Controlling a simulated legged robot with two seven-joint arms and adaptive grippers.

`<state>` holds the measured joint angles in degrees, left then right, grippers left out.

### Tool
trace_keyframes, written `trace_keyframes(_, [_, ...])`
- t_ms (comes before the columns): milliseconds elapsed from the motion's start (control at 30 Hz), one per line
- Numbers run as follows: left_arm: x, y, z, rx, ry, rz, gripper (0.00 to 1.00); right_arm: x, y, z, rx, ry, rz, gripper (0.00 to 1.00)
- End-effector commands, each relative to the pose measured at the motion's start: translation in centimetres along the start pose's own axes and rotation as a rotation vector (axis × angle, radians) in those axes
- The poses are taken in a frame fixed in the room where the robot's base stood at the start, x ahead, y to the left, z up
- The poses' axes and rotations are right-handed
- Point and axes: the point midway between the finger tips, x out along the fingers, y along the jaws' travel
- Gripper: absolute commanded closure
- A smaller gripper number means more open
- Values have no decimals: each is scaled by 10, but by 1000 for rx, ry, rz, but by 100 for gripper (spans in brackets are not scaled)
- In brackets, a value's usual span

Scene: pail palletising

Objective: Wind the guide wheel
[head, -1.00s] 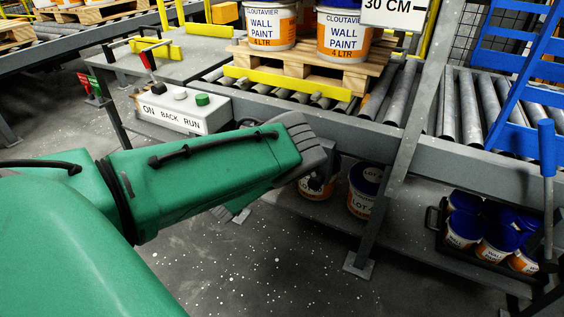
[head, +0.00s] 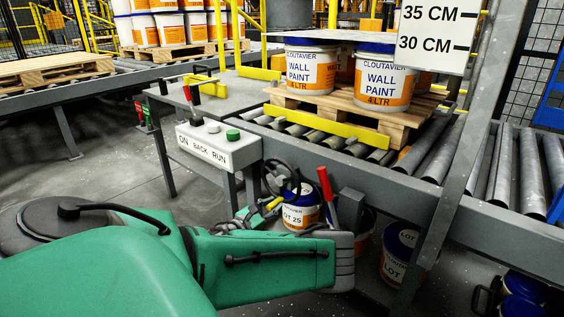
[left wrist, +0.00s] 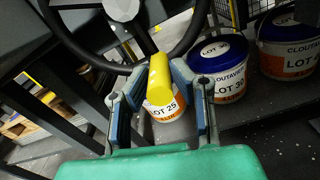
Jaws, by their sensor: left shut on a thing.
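The guide wheel (head: 268,180) is a black handwheel with a yellow handle (head: 273,204), beneath the conveyor edge by the control box. In the left wrist view the wheel's dark rim (left wrist: 186,45) and hub cross the top, and the yellow handle (left wrist: 159,80) stands between my fingers. My left gripper (head: 262,212) reaches the handle from below; in the left wrist view its two blue-grey fingers (left wrist: 160,100) lie on either side of the handle, shut on it. Part of the wheel is hidden by the conveyor frame and my gripper. My right gripper is not in view.
A red-handled lever (head: 327,190) stands just right of the wheel. The control box (head: 215,146) is above left. Lot pails, one marked LOT 25 (head: 300,216), sit below the conveyor (head: 385,185). Paint pails (head: 311,68) rest on a pallet (head: 345,108) above.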

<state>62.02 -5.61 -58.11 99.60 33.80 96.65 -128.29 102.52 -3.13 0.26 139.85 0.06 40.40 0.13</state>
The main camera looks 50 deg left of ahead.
Motion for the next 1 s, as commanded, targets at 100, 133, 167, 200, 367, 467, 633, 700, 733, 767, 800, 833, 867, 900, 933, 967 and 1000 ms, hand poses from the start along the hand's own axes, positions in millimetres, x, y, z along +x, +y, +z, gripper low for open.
trace_keyframes(100, [-1,17,-3,82,5,13,100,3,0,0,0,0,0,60])
trace_keyframes(133, [-1,19,-4,98,5,14,100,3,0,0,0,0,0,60])
trace_keyframes(167, [0,21,-4,114,5,14,100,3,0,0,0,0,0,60])
trace_keyframes(200, [0,24,-4,131,4,15,100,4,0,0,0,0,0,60])
trace_keyframes(367, [1,30,-3,185,3,17,100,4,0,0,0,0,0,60])
trace_keyframes(467, [1,31,-2,207,3,17,100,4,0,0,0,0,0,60])
trace_keyframes(633, [1,32,-1,223,3,17,100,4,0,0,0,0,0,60])
trace_keyframes(700, [1,32,-1,224,2,17,100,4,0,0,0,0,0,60])
trace_keyframes(733, [1,32,-1,224,2,17,100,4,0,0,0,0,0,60])
trace_keyframes(767, [1,32,-1,224,2,16,100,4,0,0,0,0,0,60])
trace_keyframes(800, [1,32,-1,224,2,16,100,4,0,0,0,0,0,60])
trace_keyframes(833, [1,32,-1,224,2,16,100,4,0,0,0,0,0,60])
trace_keyframes(867, [1,32,-1,224,2,16,100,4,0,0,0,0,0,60])
trace_keyframes(900, [1,32,-1,224,2,16,100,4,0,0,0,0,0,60])
trace_keyframes(933, [1,32,-1,224,2,16,100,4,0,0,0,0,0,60])
trace_keyframes(967, [1,32,-1,223,1,16,100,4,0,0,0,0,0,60])
trace_keyframes(1000, [1,31,-1,223,1,15,71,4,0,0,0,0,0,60])
